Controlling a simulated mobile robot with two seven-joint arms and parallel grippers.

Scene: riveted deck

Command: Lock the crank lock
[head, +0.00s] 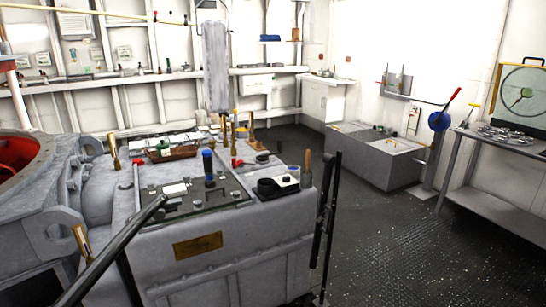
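I cannot tell for sure which fitting is the crank lock. A blue disc (438,121) with a slanted red-tipped handle (453,97) stands upright at the right, near the wall. A red-tipped lever (137,170) is at the panel's left. No gripper of mine can be made out in the head view. Whether any lock is engaged is too small to tell.
The grey console (221,269) fills the front middle. A dark bar (112,252) crosses the lower left, and a black upright (327,222) stands at the console's right. A grey box (373,160) and a metal table (500,188) stand beyond. The riveted floor (400,250) between is clear.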

